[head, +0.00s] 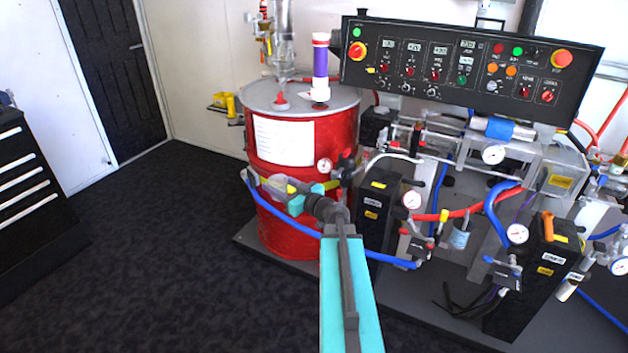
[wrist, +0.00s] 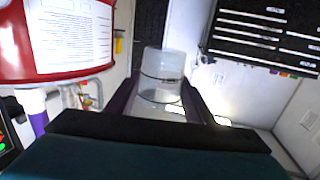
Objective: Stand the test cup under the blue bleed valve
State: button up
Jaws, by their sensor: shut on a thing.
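The test cup, a clear cylinder with a dark ring, is between my two dark fingers in the wrist view (wrist: 162,68). My gripper (wrist: 163,98) is shut on it. In the head view my gripper (head: 288,192) is in front of the red drum, and the cup (head: 277,185) shows small and partly hidden at its end. The cup is off the floor. Blue hoses (head: 489,212) run to the dark units at the right, with small valves beside gauges (head: 505,272). I cannot tell which fitting is the blue bleed valve.
The red drum (head: 290,215) stands close behind my gripper, with a blue hose around its front. The control panel (head: 470,68) is above the machine. Gauges, hoses and a dark pump unit (head: 378,215) crowd the right. Dark floor (head: 150,250) is clear at left, beside a black drawer cabinet (head: 25,200).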

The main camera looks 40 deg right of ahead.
jog(key=a+n+g+y, duration=0.3)
jog(key=a+n+y, duration=0.2)
jog(key=a, duration=1.4)
jog(key=a+n+g+y, duration=0.4)
jog(key=a+y, duration=0.4)
jog(key=a, duration=1.1)
jog(key=shift+s+n, duration=0.2)
jog(key=shift+n, duration=0.4)
